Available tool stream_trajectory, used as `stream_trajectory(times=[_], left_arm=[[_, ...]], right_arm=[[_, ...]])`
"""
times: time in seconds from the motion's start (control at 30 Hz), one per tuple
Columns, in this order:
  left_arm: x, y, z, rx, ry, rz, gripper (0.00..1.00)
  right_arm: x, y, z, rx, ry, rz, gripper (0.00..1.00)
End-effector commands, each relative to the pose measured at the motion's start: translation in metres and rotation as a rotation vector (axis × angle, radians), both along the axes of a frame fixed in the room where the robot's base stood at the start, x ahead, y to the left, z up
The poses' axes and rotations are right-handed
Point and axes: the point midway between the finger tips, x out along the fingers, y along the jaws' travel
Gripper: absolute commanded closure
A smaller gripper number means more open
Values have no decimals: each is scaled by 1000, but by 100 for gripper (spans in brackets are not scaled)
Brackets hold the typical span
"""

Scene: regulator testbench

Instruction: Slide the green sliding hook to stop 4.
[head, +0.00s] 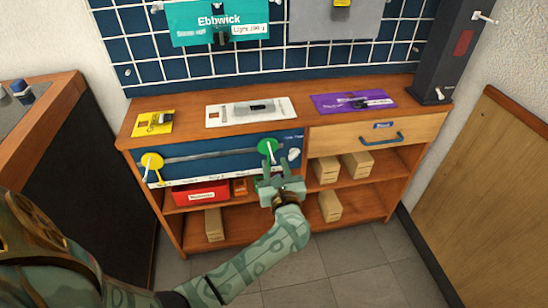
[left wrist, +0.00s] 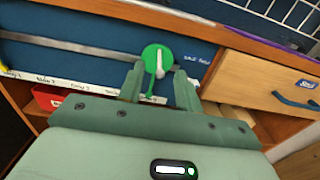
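The green sliding hook (head: 267,146) is a round green disc with a pale peg, near the right end of the grey rail (head: 215,153) on the blue panel. My left gripper (head: 272,170) is open just in front of and below it. In the left wrist view the green hook (left wrist: 157,59) shows between the two spread fingers of my gripper (left wrist: 158,74); I cannot tell whether they touch it. A yellow hook (head: 152,161) sits at the rail's left end. A white label strip (left wrist: 75,86) runs below the rail; its print is too small to read surely. My right gripper is out of view.
The wooden bench top (head: 300,108) above holds a yellow, a white and a purple plate. A drawer with a blue handle (head: 382,139) is to the right of the panel. Shelves below hold a red box (head: 202,193) and several wooden blocks. The floor in front is clear.

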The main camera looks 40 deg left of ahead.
Motion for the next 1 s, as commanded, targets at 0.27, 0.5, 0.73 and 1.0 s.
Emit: stream_trajectory(times=[0.27,0.5,0.73,1.0], left_arm=[[28,33,-2,3,2,0,65],[32,38,0,3,3,-1,65],[32,38,0,3,3,0,93],[26,43,1,3,2,0,100]], right_arm=[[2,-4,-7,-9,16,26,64],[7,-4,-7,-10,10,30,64],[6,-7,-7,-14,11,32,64],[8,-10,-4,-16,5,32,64]])
